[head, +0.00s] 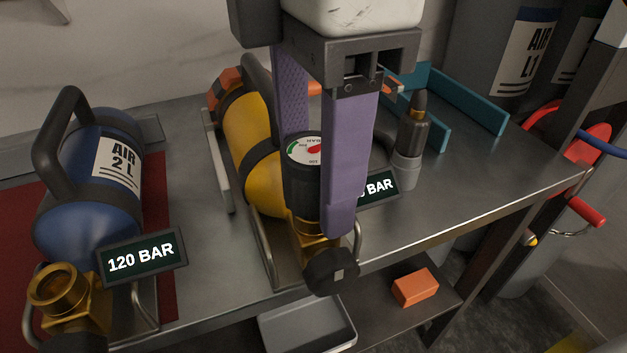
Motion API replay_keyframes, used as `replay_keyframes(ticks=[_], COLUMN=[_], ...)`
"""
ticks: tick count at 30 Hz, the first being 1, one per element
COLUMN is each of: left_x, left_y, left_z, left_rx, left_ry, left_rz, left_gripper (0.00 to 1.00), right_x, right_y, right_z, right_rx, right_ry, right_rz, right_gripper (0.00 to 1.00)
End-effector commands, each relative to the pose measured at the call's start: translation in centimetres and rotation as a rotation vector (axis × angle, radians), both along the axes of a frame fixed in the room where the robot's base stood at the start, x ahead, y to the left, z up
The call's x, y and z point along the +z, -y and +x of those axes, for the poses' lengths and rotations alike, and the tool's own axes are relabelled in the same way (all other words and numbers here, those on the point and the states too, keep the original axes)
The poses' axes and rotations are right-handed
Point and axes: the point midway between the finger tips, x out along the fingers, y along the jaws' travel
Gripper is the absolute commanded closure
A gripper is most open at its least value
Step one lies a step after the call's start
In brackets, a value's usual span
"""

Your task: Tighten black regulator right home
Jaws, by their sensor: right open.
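The black regulator (303,190), with a round gauge (304,150) on top, sits upright at the brass valve (305,245) of a yellow cylinder (255,145). My right gripper (318,205) comes down from above with purple fingers on either side of the regulator. It is open. The near finger covers the regulator's right side, and the far fingertip is hidden behind it. I cannot tell whether either finger touches it. The regulator's lower joint is partly hidden, so I cannot see whether there is a gap. My left gripper is not in view.
A blue cylinder (85,190) with an open brass valve (57,290) lies left behind a "120 BAR" sign (141,257). Another sign (378,187) is partly covered. A black valve knob (331,271) juts over the bench's front edge. A dark tool stands in a grey holder (406,171).

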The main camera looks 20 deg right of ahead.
Motion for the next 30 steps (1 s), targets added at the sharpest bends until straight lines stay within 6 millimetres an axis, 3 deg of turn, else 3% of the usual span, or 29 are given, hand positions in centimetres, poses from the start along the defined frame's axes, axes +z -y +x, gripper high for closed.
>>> replay_keyframes(ticks=[5,30], left_x=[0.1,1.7], left_y=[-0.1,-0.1], left_z=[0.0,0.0], left_rx=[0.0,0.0], left_ry=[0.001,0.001], left_rz=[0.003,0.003], left_gripper=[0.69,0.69], right_x=[0.0,0.0], right_y=[0.0,0.0], right_z=[0.0,0.0], right_rx=[0.06,1.498], right_ry=[-0.001,-0.002], right_rz=[0.0,0.002], right_gripper=[0.42,0.42])
